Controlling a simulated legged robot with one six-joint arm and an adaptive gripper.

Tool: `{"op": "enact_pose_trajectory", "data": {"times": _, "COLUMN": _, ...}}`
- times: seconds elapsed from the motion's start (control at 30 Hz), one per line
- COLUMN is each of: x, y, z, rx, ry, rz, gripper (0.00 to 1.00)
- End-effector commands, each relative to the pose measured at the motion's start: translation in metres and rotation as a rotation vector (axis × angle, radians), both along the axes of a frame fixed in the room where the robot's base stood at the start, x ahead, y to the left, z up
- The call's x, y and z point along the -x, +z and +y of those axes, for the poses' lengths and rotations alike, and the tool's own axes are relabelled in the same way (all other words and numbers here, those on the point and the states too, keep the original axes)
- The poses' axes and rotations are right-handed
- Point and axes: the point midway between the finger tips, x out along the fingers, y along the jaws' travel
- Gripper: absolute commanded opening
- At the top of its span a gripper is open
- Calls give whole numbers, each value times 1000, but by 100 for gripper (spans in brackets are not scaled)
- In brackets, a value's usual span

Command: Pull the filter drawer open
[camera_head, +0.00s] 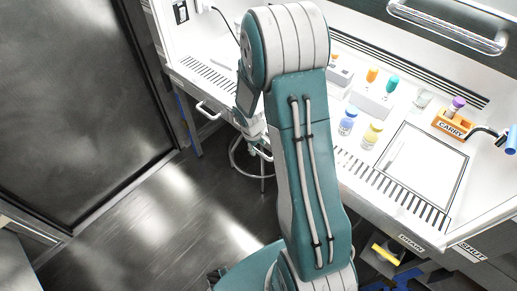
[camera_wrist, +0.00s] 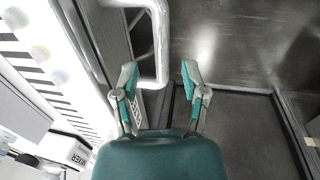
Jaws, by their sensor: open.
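The white bar handle (camera_head: 208,110) sticks out from the bench front at the left in the head view; I take it for the filter drawer's handle, though no label on it is readable. The drawer front (camera_head: 184,92) looks flush with the bench. In the wrist view the handle (camera_wrist: 162,45) runs down from the top, its lower bend lying between the fingertips in the picture. My gripper (camera_wrist: 160,73) is open, with teal fingers on both sides and nothing held. Whether the handle is within the fingers' depth is unclear. In the head view my arm mostly hides the gripper.
The bench (camera_head: 425,218) holds bottles, a rack (camera_head: 372,100), an orange CARRY holder (camera_head: 453,124) and a white tray (camera_head: 420,165). A stool (camera_head: 252,165) stands below the bench near my gripper. A dark door panel (camera_head: 75,95) is at left. The floor (camera_head: 160,215) between is clear.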

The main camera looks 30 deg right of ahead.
Motion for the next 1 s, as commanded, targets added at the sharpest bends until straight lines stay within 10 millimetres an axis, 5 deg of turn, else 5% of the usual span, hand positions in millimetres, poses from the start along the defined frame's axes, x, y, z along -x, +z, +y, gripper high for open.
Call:
{"op": "enact_pose_trajectory", "data": {"times": 0.2, "x": -2, "y": -23, "z": -4, "rx": 0, "ry": 1, "rz": -1, "gripper": 57}}
{"op": "enact_pose_trajectory", "data": {"times": 0.53, "x": -2, "y": -26, "z": -5, "rx": -1, "ry": -1, "rz": -2, "gripper": 57}}
{"op": "enact_pose_trajectory", "data": {"times": 0.67, "x": -2, "y": -26, "z": -5, "rx": 0, "ry": -1, "rz": -1, "gripper": 0}}
{"op": "enact_pose_trajectory", "data": {"times": 1.0, "x": -2, "y": -26, "z": -5, "rx": 0, "ry": 0, "rz": -2, "gripper": 0}}
